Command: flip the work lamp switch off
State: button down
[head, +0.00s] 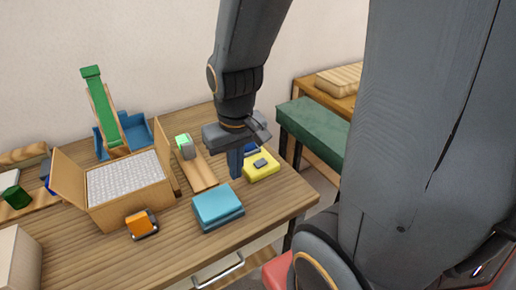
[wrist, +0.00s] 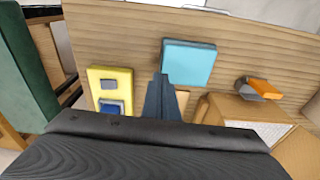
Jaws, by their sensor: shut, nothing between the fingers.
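A yellow plate (head: 266,172) near the right end of the wooden table carries a small grey raised piece (head: 260,162) and a blue square piece (head: 251,148); it looks like the switch panel, but no label shows. In the wrist view the plate (wrist: 95,75) is left of my fingers, with the grey piece (wrist: 108,85) and the blue piece (wrist: 111,106) one beyond the other. My gripper (head: 236,177) is shut and empty, pointing down just left of the plate. In the wrist view its fingers (wrist: 161,80) appear apart from the plate. I cannot tell the switch's position.
A turquoise block (head: 217,205) lies in front of my gripper. A wooden board with a green-and-grey block (head: 185,147) is behind left. A green bench (head: 315,128) is behind right.

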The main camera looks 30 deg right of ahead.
notch_tip(320, 180, up, 7)
jog(key=g+h+b, duration=0.1)
jog(key=h+b, duration=0.1)
jog(key=b, duration=0.4)
send_over(263, 161)
jog(key=a, duration=0.3)
jog(key=shift+d+r, duration=0.1)
jog(key=shift+d, duration=0.1)
jog(key=f, duration=0.4)
jog(key=d+f+p, duration=0.1)
jog(key=f, duration=0.4)
jog(key=d+f, duration=0.1)
jog(key=f, duration=0.4)
jog(key=shift+d+p, duration=0.1)
jog(key=shift+p, duration=0.3)
